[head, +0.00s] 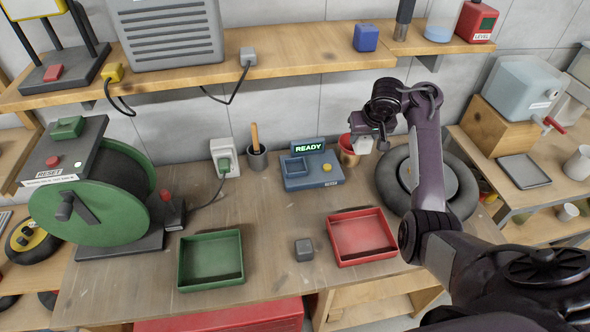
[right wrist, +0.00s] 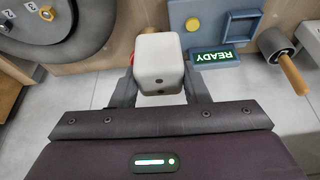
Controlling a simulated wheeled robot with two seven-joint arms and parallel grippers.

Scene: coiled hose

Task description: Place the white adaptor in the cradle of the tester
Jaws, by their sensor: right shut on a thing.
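The white adaptor (right wrist: 159,62) is between the fingers of my right gripper (right wrist: 159,88), which is shut on it. In the head view the right gripper (head: 364,140) holds the adaptor (head: 362,146) above the back of the bench, right of the tester and apart from it. The tester (head: 314,181) is a blue box with a lit READY display, a yellow button and a square cradle (head: 293,166) at its left that looks empty. In the right wrist view the tester (right wrist: 213,12) shows upside down beyond the adaptor. My left gripper is not in view.
A green tray (head: 211,285), grey cube (head: 304,250) and red tray (head: 362,262) stand in front. A cup (head: 257,160) is left of the tester. A shelf (head: 290,66) overhangs the back.

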